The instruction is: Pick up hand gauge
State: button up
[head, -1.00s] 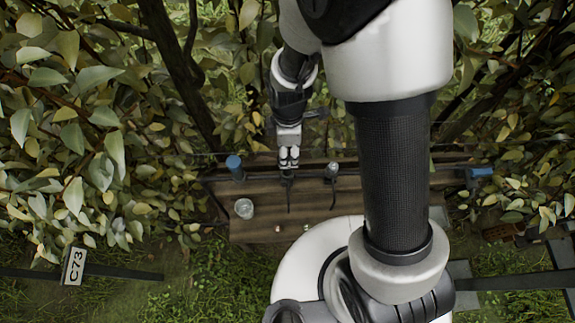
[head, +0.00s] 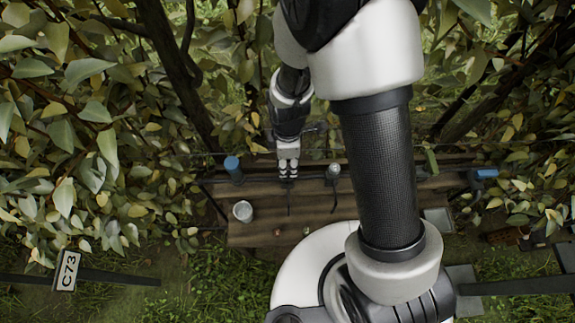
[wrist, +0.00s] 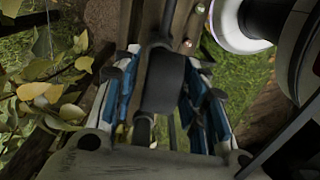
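The dark thin tool that looks like the hand gauge (head: 290,203) sits at the wooden board, directly below my gripper (head: 288,178) in the head view. In the wrist view a dark, blurred body with a narrow stem, likely the hand gauge (wrist: 165,80), lies between the blue-lined fingers of my gripper (wrist: 165,65). The fingers stand apart on either side of it. No firm contact can be made out. A second dark tool with a silvery head (head: 333,183) is just to the right on the board.
The wooden board (head: 262,232) also carries a light cup (head: 242,211) and a blue-topped item (head: 232,165) on the left, and a blue tool (head: 485,173) at the right end. Leafy branches (head: 90,130) crowd both sides. A C73 sign (head: 67,270) stands lower left.

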grip_shut()
jog(key=shift+r, duration=0.1)
dwell(0.3)
